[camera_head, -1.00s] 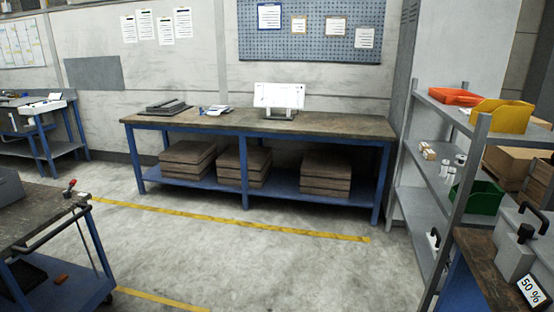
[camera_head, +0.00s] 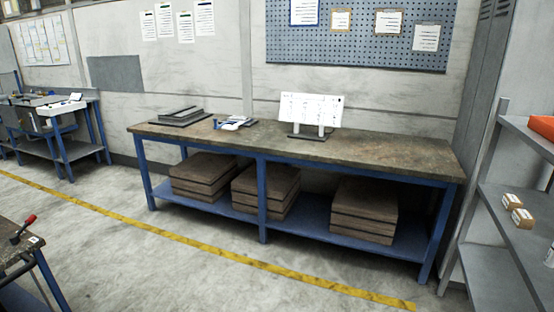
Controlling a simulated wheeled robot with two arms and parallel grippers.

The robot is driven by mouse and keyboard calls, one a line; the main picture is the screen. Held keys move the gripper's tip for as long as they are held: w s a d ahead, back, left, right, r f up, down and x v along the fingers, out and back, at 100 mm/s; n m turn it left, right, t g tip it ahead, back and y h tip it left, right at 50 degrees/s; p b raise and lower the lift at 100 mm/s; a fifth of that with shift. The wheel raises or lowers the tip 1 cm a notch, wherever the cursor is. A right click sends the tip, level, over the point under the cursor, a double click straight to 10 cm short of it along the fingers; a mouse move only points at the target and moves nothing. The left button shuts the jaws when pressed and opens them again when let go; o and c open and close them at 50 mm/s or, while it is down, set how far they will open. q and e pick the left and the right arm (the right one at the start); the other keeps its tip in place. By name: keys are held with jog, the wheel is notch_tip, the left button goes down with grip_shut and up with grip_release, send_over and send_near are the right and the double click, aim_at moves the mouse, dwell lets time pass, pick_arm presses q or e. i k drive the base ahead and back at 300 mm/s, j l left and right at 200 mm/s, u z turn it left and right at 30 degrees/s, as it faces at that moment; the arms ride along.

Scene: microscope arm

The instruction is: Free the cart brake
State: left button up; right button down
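At the lower left edge of the head view is a cart (camera_head: 14,262) with a dark worn top and a blue frame, mostly cut off by the picture edge. A lever with a red handle (camera_head: 25,226) stands on its near right corner, tilted up to the right, beside a small white label (camera_head: 36,240). I cannot tell from here how the lever is set. Neither of my grippers is in view.
A long blue workbench (camera_head: 300,152) stands ahead against the wall, with a white stand (camera_head: 311,109) on top and wooden stacks (camera_head: 364,210) below. Grey shelves (camera_head: 520,240) stand at right. The floor (camera_head: 190,265) with a yellow line is clear.

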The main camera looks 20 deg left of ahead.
aim_at(15, 238)
jog(key=i+j+u, duration=0.1)
jog(key=i+u, duration=0.9)
jog(key=i+j+u, duration=0.4)
jog(key=i+j, duration=0.4)
jog(key=i+j+u, duration=0.1)
jog(key=j, duration=0.25)
jog(key=j+u, duration=0.1)
jog(key=j, duration=0.25)
jog(key=i+j+u, duration=0.1)
jog(key=j, duration=0.25)
jog(key=i, duration=0.05)
